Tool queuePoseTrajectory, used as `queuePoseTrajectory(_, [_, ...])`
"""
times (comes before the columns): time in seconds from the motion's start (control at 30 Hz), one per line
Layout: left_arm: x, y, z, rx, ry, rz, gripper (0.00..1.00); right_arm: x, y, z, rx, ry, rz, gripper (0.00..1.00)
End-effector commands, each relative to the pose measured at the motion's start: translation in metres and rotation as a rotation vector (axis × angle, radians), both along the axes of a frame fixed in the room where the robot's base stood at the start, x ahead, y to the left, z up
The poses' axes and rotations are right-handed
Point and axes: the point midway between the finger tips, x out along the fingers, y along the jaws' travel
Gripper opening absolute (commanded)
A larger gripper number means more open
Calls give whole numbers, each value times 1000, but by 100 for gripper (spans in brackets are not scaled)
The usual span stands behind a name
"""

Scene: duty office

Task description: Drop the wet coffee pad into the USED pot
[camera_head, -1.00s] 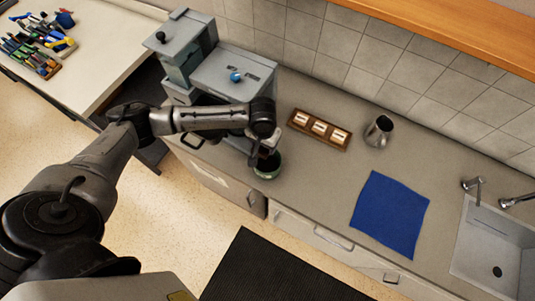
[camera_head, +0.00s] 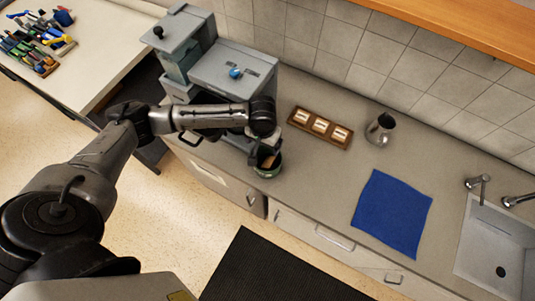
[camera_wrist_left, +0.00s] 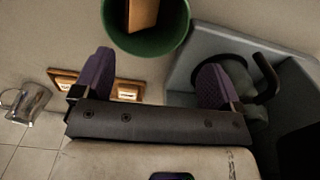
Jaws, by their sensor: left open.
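The green round pot (camera_head: 267,173) stands on the counter in front of the grey machine, below my left gripper (camera_head: 263,150). No USED label is readable on it. A tan-brown flat piece, apparently the coffee pad (camera_head: 268,160), shows inside the pot's mouth. In the left wrist view the green pot (camera_wrist_left: 158,46) is at the top, with the brown piece (camera_wrist_left: 142,14) standing in it, partly cut off by the frame. My left gripper's purple-padded fingers (camera_wrist_left: 155,78) are wide apart with nothing between them. My right gripper is out of view.
The grey machine (camera_head: 232,73) stands close behind the left arm. A wooden tray with pale pieces (camera_head: 319,137), a metal jug (camera_head: 380,130), a blue cloth (camera_head: 391,213) and a sink (camera_head: 493,245) lie to the right. Counter around the cloth is clear.

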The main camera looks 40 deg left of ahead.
Motion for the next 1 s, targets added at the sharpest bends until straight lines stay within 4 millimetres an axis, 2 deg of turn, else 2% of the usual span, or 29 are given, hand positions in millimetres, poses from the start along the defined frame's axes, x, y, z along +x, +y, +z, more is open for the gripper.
queuePoseTrajectory(0.17, [1,0,8,-1,-2,0,91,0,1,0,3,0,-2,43])
queuePoseTrajectory(0.27, [1,0,22,-2,-4,0,91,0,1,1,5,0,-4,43])
queuePoseTrajectory(0.7, [1,0,105,0,-3,0,91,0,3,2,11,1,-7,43])
queuePoseTrajectory(1.0, [0,0,134,0,0,0,91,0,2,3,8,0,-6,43])
